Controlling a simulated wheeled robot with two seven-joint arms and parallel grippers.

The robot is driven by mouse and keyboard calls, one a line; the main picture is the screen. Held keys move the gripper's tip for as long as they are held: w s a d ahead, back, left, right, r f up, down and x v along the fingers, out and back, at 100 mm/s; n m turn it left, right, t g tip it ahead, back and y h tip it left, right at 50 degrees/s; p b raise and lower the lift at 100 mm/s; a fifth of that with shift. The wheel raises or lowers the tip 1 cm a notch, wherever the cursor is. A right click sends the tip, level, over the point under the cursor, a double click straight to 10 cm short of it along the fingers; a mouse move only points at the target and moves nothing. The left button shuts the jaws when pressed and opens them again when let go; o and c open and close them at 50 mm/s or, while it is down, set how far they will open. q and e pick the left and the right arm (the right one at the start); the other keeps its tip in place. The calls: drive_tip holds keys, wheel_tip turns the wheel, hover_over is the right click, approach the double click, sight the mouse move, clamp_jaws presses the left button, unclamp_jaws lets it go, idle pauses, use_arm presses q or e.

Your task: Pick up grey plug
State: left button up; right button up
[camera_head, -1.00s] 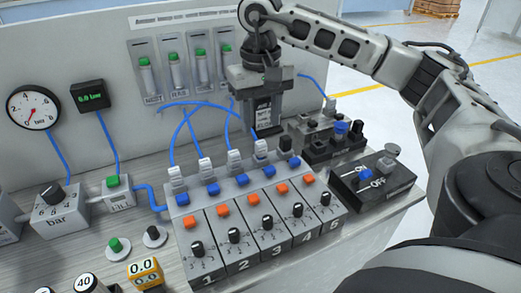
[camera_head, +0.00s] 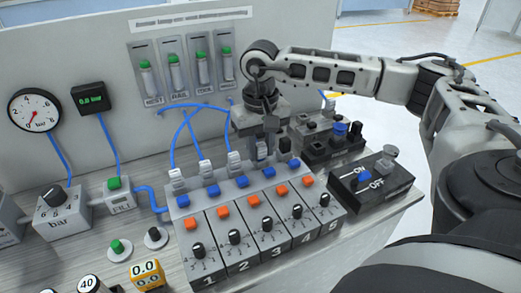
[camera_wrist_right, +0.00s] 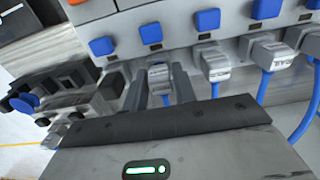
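Several grey plugs stand in a row behind the blue buttons of the numbered valve block (camera_head: 262,243). Three show clearly in the head view, among them the leftmost plug (camera_head: 177,178). My right gripper (camera_head: 262,157) points down over the fourth plug, which it mostly hides there. In the right wrist view this grey plug (camera_wrist_right: 160,76) sits between the two fingers of my right gripper (camera_wrist_right: 161,88). The fingers look apart, one on each side, with narrow gaps. The plug still sits in the block. My left gripper is not in view.
Blue hoses (camera_head: 187,130) loop up from the other plugs, close beside my right gripper. A black switch box (camera_head: 372,185) and a black connector block (camera_head: 330,147) stand to the right. A grey panel (camera_head: 70,75) rises behind. A gauge (camera_head: 35,109) hangs left.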

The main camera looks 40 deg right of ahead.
sight(260, 145)
clamp_jaws()
drive_tip(key=shift+r, duration=0.1)
drive_tip(key=shift+r, duration=0.45)
wheel_tip(260, 145, up, 2)
drive_tip(key=shift+r+b, duration=0.2)
drive_tip(key=shift+b, duration=0.25)
drive_tip(key=s+a+r, duration=0.8)
drive_tip(key=s+r, duration=0.1)
drive_tip(key=s, duration=0.2)
drive_tip(key=shift+s+r+b, duration=0.3)
drive_tip(key=shift+b, duration=0.15)
